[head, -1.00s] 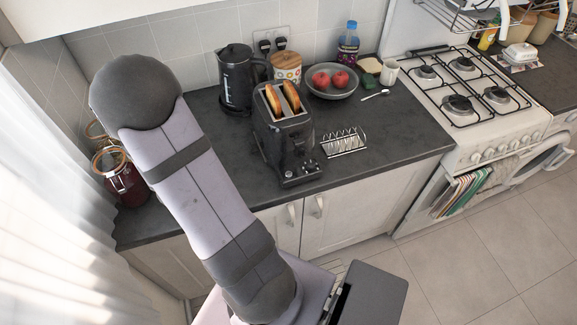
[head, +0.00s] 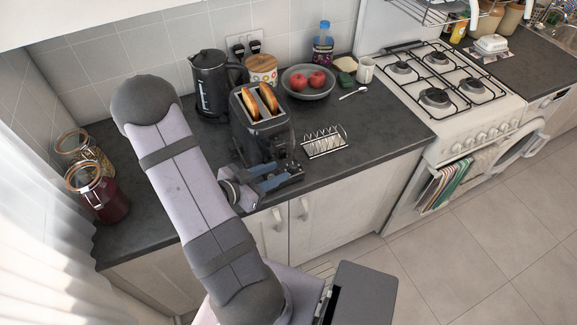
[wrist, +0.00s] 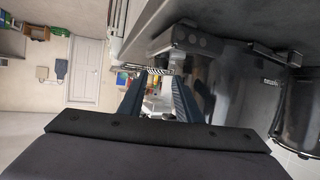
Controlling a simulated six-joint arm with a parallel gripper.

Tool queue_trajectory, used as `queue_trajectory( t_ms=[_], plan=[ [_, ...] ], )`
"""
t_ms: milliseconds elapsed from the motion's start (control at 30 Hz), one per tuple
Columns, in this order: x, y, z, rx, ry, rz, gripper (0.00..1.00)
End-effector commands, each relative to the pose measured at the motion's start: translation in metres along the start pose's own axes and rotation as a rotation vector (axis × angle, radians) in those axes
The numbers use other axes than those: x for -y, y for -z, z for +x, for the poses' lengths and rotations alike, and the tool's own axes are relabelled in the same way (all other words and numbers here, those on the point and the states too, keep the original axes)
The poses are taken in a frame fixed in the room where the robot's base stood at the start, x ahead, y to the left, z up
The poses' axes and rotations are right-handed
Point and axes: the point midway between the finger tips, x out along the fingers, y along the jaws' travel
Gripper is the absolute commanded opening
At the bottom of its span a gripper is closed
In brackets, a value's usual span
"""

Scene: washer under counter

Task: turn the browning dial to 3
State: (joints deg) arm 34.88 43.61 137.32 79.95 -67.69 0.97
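The black toaster (head: 262,133) stands on the counter with two slices of toast (head: 258,102) in its slots. My gripper (head: 287,174) is at the toaster's lower front end, its blue fingers pointing right across the control end. The fingers hide most of that end, so I cannot make out the browning dial or its setting. In the wrist view, the two fingers (wrist: 158,92) are apart with a gap between them. The toaster's dark end (wrist: 187,40) shows above the fingers there. I cannot tell whether the fingers touch the toaster.
A toast rack (head: 325,142) stands right of the toaster. A black kettle (head: 209,85), a patterned canister (head: 262,70) and a bowl (head: 309,87) of red apples are behind. Glass jars (head: 98,193) stand at the left. The counter front right of the rack is clear.

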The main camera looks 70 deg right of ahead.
Motion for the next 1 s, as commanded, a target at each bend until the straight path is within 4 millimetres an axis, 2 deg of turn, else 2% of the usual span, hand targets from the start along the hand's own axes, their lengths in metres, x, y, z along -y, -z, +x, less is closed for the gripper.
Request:
queue_trajectory(
  t_ms=[300,500,867,900,1000],
  plan=[
    [-0.001,0.002,0.039,0.000,-0.003,0.000,0.31],
    [-0.001,0.001,0.057,0.000,-0.001,0.000,0.31],
    [0.000,0.000,0.062,0.000,0.002,0.000,0.31],
    [0.000,0.000,0.062,0.000,0.002,0.000,0.29],
    [0.000,0.000,0.062,0.000,0.002,0.000,0.05]
  ],
)
